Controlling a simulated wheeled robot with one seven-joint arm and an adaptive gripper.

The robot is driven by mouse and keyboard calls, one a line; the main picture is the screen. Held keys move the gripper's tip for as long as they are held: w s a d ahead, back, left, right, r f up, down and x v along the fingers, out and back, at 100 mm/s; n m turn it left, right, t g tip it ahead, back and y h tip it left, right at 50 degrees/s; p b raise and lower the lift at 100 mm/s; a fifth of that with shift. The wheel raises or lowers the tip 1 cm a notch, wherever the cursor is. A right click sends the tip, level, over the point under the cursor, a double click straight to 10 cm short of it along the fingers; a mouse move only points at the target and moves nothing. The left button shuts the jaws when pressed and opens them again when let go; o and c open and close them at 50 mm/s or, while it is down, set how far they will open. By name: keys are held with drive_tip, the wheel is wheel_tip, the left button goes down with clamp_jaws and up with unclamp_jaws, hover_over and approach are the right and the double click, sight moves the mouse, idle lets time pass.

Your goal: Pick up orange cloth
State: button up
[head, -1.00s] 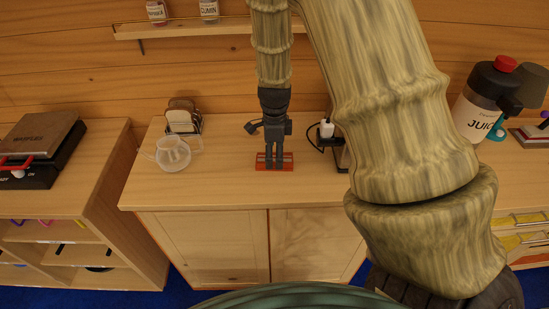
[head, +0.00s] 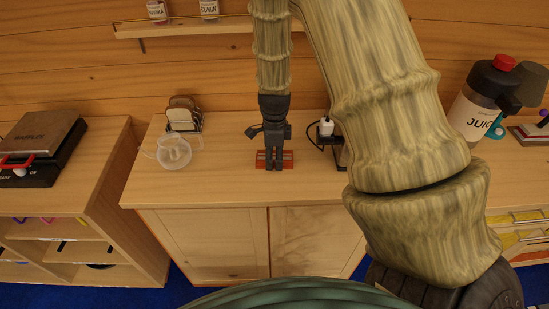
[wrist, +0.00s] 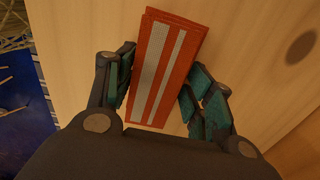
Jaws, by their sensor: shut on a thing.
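In the wrist view the cloth (wrist: 163,70) looks like a flat folded strip with a light grey band and a thin white stripe. My gripper (wrist: 160,78) points down at it, one finger on each side, and is shut on it. The cloth looks to be at the counter top; I cannot tell any gap under it.
The wooden counter (head: 215,188) has free room in front of the cloth. A clear glass teapot (head: 174,153) and a toaster rack (head: 184,115) stand left. A white plug with a black cable (head: 326,128) is close on the right. A shelf (head: 215,28) hangs above.

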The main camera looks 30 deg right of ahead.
sight(274, 154)
drive_tip(key=shift+r+b, duration=0.45)
drive_tip(key=shift+r, duration=0.25)
wheel_tip(274, 154, up, 2)
drive_tip(key=shift+b, duration=0.4)
drive_tip(key=s+b, duration=0.1)
drive_tip(key=s, duration=0.4)
drive_tip(key=s+r+b, duration=0.1)
drive_tip(key=s+b, duration=0.1)
drive_tip(key=s, duration=0.3)
drive_tip(key=s+d+b, duration=0.1)
drive_tip(key=s, duration=0.5)
drive_tip(key=shift+r, duration=0.35)
drive_tip(key=shift+o, duration=0.3)
